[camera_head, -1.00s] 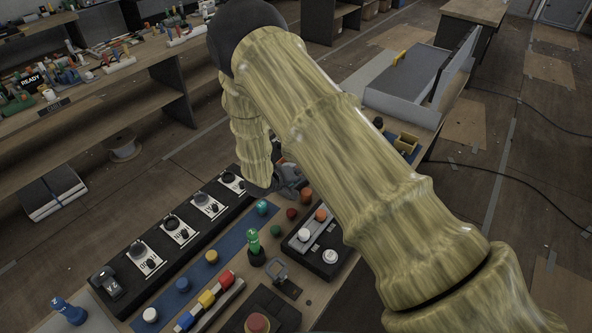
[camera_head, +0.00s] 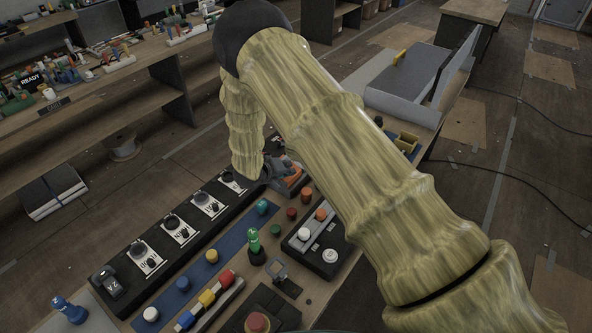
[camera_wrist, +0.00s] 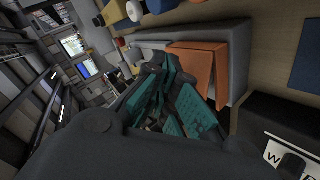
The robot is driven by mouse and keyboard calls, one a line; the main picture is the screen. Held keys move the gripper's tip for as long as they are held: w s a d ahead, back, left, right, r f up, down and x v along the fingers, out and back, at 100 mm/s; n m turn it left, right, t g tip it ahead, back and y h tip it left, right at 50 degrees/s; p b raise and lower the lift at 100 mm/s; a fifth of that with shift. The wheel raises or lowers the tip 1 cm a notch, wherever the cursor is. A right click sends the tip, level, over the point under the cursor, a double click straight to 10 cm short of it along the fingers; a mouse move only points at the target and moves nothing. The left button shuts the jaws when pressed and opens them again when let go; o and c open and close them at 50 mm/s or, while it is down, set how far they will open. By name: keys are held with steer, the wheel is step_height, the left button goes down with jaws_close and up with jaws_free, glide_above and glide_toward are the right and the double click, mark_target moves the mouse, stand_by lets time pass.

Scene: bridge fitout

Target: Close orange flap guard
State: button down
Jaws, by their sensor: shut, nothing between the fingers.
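The orange flap guard (camera_wrist: 203,62) sits on a grey box-like housing (camera_wrist: 238,60) in the wrist view, right of and beyond my gripper's teal finger pads. Its lower part runs down behind the pads, so contact is unclear. It looks tilted out from the housing, but I cannot tell its exact angle. In the head view, a small part of the orange flap (camera_head: 293,179) shows beside my gripper (camera_head: 277,171), below my pale yellow arm. My gripper (camera_wrist: 168,82) is shut and empty, close to the flap.
A black panel with dials (camera_head: 180,229) lies left of the gripper. A green figure-shaped piece (camera_head: 254,243), coloured knobs and a black button box (camera_head: 318,246) stand on the bench in front.

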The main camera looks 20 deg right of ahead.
steer(key=shift+w+a+f+b, duration=0.35)
steer(key=shift+w+a, duration=0.35)
steer(key=shift+w, duration=0.15)
steer(key=shift+s+d+r+p, duration=0.4)
steer(key=shift+s+r, duration=0.15)
steer(key=shift+r, duration=0.25)
steer(key=s+a, duration=0.4)
steer(key=a, duration=0.1)
steer(key=shift+s+a, duration=0.15)
steer(key=shift+a, duration=0.1)
steer(key=shift+a, duration=0.1)
